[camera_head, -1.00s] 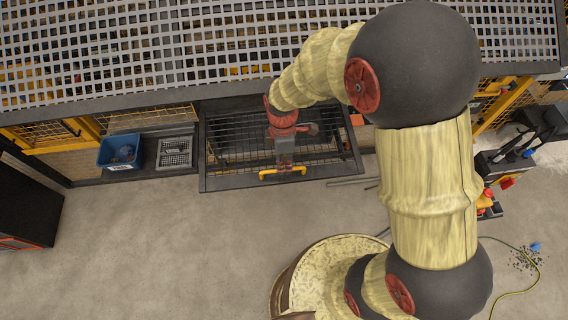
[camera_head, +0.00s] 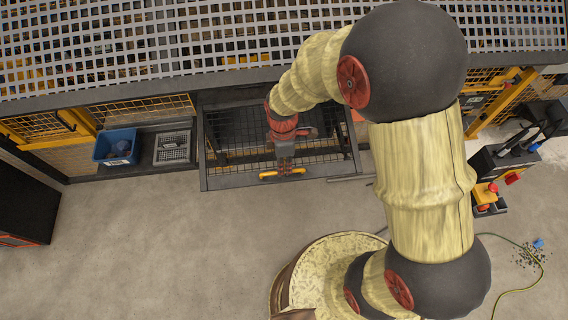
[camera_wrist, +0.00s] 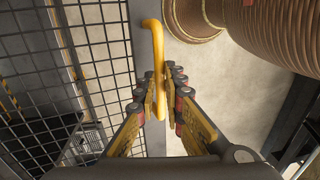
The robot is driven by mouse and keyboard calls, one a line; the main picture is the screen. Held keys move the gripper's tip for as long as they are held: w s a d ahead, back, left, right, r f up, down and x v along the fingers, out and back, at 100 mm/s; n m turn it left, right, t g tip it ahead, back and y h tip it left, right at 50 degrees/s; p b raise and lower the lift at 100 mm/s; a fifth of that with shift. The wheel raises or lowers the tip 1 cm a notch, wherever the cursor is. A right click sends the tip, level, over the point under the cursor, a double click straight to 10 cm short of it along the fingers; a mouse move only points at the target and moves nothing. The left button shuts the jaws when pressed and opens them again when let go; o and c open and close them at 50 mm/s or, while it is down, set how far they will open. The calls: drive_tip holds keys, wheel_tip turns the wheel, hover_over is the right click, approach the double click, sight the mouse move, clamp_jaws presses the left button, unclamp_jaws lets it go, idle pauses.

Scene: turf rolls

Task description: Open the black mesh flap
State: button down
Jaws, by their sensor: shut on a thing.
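The black mesh flap (camera_head: 225,182) is a dark framed wire-mesh panel at the front of the caged bench, below the perforated top. It sticks out from the bench front over the floor. A yellow bar handle (camera_head: 269,175) is on its front edge. My gripper (camera_head: 283,171) is shut on the handle. In the wrist view the handle (camera_wrist: 155,40) runs between the two fingers of my gripper (camera_wrist: 163,95), and the mesh (camera_wrist: 100,60) fills the left side. The fingers hide part of the handle.
A blue bin (camera_head: 117,147) and a grey crate (camera_head: 173,147) sit on a ledge left of the flap. A perforated grey top (camera_head: 200,45) overhangs behind. A black cart with a red button (camera_head: 492,187) stands right. The concrete floor (camera_head: 150,250) in front is clear.

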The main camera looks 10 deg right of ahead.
drive_tip(key=shift+s, duration=0.3)
drive_tip(key=c, duration=1.9)
unclamp_jaws()
drive_tip(key=shift+s, duration=0.1)
drive_tip(key=shift+r, duration=0.1)
drive_tip(key=shift+w+r, duration=0.2)
wheel_tip(320, 180, up, 12)
drive_tip(key=w, duration=0.1)
drive_tip(key=shift+w+f, duration=0.2)
drive_tip(key=shift+f, duration=0.05)
